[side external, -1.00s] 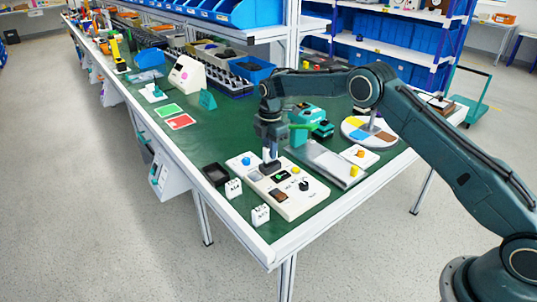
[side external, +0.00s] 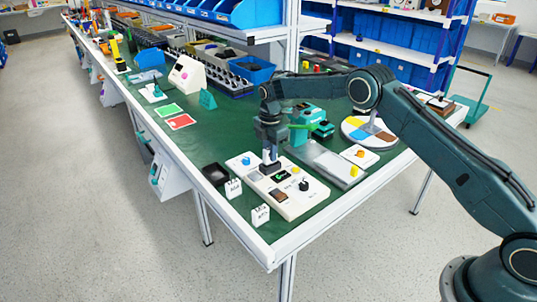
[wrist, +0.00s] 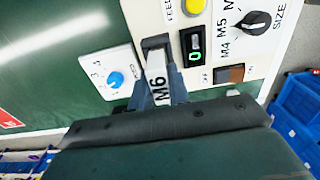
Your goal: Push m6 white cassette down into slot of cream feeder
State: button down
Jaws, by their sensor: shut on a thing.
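My gripper (wrist: 157,92) is shut on the white M6 cassette (wrist: 158,72), with one finger on each side of it. In the side view my gripper (side external: 270,158) points down over the left end of the cream feeder (side external: 300,198). In the wrist view the cassette's far end is at the dark slot (wrist: 155,42) of the feeder (wrist: 215,12). I cannot tell how deep it sits in the slot. The feeder's top carries a yellow feed button (wrist: 194,7), a display (wrist: 194,46) reading 0, a rocker switch (wrist: 229,74) and a black size knob (wrist: 252,22).
A white panel with a blue knob (wrist: 115,79) lies beside the feeder. Two white labelled blocks (side external: 233,188) (side external: 261,214) and a black bin (side external: 215,174) stand near the table's front edge. A grey plate (side external: 328,165) lies behind the feeder.

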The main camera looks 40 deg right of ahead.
jog(key=shift+f, duration=1.05)
jog(key=c, duration=1.3)
grip_release()
jog(key=shift+o, duration=0.2)
notch_tip(320, 180, up, 14)
jog(key=shift+f, duration=0.15)
